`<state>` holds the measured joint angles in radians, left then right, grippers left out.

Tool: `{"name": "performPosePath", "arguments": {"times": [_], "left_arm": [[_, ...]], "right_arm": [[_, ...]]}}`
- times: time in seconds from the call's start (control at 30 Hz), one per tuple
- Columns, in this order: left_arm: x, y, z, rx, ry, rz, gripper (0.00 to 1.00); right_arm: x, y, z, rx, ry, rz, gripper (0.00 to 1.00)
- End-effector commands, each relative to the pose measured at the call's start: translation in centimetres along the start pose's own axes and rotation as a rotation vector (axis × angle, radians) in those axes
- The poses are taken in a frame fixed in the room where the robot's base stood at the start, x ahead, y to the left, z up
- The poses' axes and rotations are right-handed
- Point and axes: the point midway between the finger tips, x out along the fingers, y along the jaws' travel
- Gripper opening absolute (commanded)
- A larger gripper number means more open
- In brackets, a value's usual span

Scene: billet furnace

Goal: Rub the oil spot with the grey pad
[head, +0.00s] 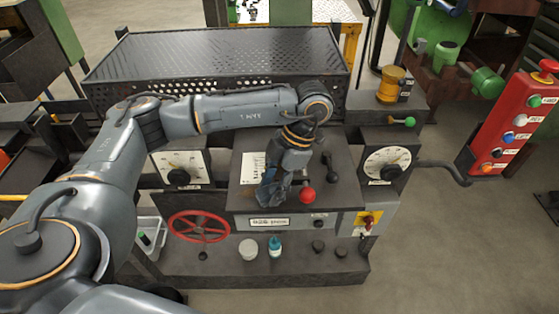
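My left arm comes in from the left and reaches over the machine. Its gripper (270,192) points down over the dark sloped panel (340,187), left of a lever with a red knob (307,195). The fingers are small and dark, and I cannot tell whether they are open, shut or holding something. A round pale grey object (248,249) sits on the lower ledge in front; I cannot tell whether it is the grey pad. I cannot make out an oil spot; part of the panel is hidden behind my gripper. My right gripper is not in view.
A red handwheel (199,227) is on the left. Dials flank the panel. A perforated metal tray (220,52) lies behind. A red button box (512,125) is at the right.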

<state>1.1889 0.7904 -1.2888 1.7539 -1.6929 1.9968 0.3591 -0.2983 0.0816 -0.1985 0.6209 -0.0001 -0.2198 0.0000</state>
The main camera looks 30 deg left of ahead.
Motion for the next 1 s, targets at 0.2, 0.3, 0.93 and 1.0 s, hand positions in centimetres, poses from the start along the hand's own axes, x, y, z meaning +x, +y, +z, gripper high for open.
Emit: {"name": "performPosePath", "arguments": {"times": [0.2, 0.3, 0.93, 1.0], "left_arm": [[-3.5, 0.4, -1.3, -0.006, -0.009, 0.002, 0.00], [-4.4, 0.5, -1.6, -0.008, -0.009, 0.002, 0.00], [-7.1, 0.7, -2.7, -0.013, -0.005, -0.004, 0.00], [-7.0, 0.7, -2.7, -0.013, -0.005, -0.004, 0.00]], "right_arm": [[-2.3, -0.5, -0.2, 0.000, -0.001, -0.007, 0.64], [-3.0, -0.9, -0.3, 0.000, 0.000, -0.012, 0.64], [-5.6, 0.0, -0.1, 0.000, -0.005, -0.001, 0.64], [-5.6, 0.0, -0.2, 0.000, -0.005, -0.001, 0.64]]}}
